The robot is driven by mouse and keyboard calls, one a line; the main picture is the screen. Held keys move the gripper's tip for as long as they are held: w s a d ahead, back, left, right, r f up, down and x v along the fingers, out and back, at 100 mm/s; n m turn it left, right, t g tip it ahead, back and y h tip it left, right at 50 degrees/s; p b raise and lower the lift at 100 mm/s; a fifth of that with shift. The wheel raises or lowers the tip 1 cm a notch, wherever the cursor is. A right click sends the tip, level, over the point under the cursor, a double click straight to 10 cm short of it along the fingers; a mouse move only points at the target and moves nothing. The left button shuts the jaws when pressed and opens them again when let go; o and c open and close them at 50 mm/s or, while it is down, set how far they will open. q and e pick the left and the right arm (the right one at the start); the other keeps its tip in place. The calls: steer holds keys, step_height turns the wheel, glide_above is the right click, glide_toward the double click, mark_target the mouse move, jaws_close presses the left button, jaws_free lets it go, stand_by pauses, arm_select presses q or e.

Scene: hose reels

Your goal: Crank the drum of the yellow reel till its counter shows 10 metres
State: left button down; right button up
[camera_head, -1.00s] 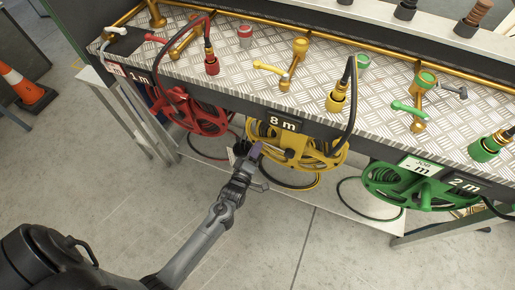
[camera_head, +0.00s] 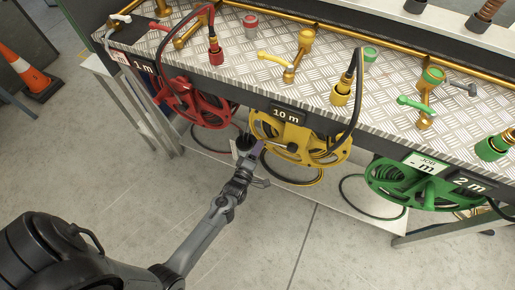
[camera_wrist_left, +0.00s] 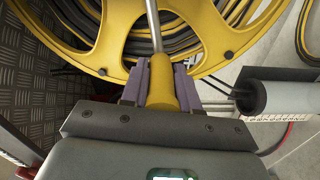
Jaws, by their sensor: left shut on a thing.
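The yellow reel (camera_head: 267,126) hangs below the front edge of the bench, between the red and green reels. Its counter (camera_head: 287,114) reads 10 m. My left gripper (camera_head: 257,151) is at the left side of this reel. In the left wrist view its purple fingers stand on either side of the yellow crank handle (camera_wrist_left: 162,90) and are shut on it. A metal rod runs up from the handle, in front of the yellow drum (camera_wrist_left: 112,38) and its dark hose. My right gripper is not in view.
The red reel (camera_head: 200,108) with a 1 m sign is to the left. The green reel (camera_head: 428,190) with a 2 m sign is to the right. Taps and hose fittings stand on the bench top (camera_head: 330,60). An orange cone (camera_head: 28,75) stands at far left.

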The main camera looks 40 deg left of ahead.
arm_select(q)
steer(key=c, duration=0.8)
jaws_free()
steer(key=shift+c, duration=0.2)
steer(key=shift+s, duration=0.1)
